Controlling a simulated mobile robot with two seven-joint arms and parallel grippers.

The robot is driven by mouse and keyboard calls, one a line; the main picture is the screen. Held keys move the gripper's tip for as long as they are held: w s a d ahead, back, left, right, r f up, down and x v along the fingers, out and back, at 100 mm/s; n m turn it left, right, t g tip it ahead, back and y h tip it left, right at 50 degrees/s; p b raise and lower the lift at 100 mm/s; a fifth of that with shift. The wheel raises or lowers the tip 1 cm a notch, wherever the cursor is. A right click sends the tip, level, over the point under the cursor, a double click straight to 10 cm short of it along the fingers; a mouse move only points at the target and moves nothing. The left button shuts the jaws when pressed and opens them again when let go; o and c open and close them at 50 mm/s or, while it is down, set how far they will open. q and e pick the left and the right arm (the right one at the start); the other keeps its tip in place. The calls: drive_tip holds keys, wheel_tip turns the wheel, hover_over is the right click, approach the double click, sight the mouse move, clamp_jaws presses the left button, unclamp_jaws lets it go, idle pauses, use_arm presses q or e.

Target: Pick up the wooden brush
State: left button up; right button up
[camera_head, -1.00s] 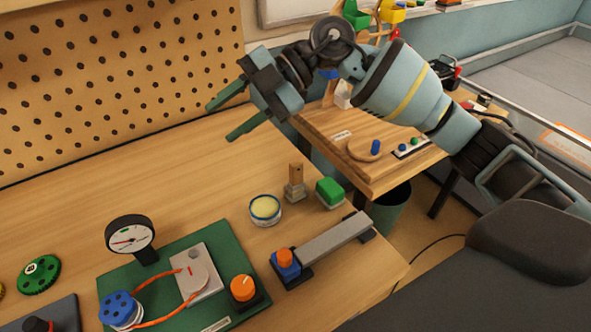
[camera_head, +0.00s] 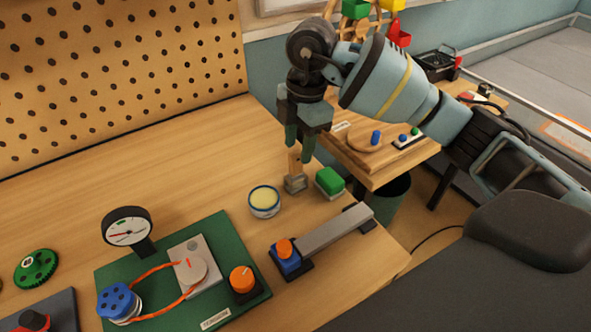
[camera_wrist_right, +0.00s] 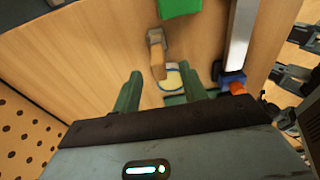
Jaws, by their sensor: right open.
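The wooden brush (camera_head: 295,179) stands upright on the workbench, with a wooden handle on top and a grey block-shaped base below. My right gripper (camera_head: 300,150) is above it, pointing down, with its green fingers at the height of the handle's top. In the right wrist view the brush (camera_wrist_right: 157,55) lies ahead of the open fingers (camera_wrist_right: 165,88), its handle reaching toward the gap between them. The fingers look apart from the brush. My left gripper is not in view.
A green block (camera_head: 329,181) stands close right of the brush, and a round tin with pale yellow contents (camera_head: 264,200) close left. A grey bar with an orange knob (camera_head: 330,232) lies in front. A gauge (camera_head: 128,228) and a green board (camera_head: 222,315) are nearer left.

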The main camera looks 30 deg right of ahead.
sight(295, 174)
drive_tip(key=shift+a+f, duration=0.25)
drive_tip(key=shift+f, duration=1.2)
drive_tip(key=shift+a+f, duration=0.2)
drive_tip(key=shift+f, duration=1.2)
drive_tip(key=shift+c, duration=0.3)
clamp_jaws()
